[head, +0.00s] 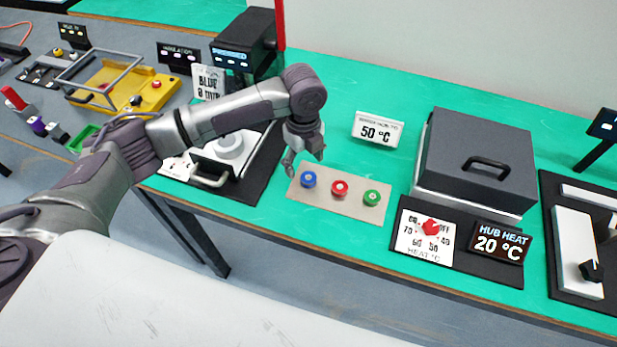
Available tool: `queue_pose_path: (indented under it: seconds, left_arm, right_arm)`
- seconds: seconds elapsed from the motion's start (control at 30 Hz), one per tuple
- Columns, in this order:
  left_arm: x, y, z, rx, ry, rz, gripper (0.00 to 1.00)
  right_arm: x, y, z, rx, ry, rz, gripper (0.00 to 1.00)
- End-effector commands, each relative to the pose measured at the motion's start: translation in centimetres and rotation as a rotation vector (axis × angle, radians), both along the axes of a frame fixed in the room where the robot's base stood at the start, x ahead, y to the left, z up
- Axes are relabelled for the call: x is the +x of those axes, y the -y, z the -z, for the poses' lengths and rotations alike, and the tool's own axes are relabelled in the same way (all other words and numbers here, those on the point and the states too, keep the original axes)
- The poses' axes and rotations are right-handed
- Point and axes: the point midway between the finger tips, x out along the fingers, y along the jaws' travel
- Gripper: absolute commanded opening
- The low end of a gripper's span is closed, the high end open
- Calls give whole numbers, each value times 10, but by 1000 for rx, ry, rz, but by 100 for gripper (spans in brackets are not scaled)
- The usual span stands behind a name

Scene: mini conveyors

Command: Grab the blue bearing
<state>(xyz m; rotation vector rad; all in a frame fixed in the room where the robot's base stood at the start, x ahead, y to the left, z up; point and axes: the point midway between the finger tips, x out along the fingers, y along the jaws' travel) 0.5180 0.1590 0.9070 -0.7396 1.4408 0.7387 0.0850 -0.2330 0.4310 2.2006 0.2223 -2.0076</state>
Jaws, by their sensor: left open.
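The blue bearing (309,180) is a small blue ring with a pale centre. It sits at the left end of a beige mat (325,205) on the green bench. A red bearing (339,188) and a green bearing (372,198) sit to its right on the same mat. My left gripper (303,166) points down just above and beside the blue bearing, near the mat's far left corner. Its fingers are open and nothing shows between them. I cannot tell the exact gap to the bearing. My right gripper is not in view.
A dark heater box (478,160) with a handle stands right of the mat, with a red dial (430,227) and a "20 °C" display (500,242) before it. A "50 °C" sign (377,129) stands behind the mat. A press-like device (228,150) is on the left, partly behind my arm.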

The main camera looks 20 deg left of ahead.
Motion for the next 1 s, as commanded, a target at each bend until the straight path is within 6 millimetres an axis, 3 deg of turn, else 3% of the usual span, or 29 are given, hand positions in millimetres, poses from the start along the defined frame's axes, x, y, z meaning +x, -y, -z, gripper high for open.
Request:
queue_pose_path:
  seconds: [0.33,0.63,1.0]
  left_arm:
    - [2,7,45,2,-2,0,72]
    - [2,8,51,1,-1,1,72]
    - [3,7,50,1,-1,1,10]
  right_arm:
    - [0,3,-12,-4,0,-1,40]
    - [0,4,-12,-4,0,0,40]
    - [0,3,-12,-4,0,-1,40]
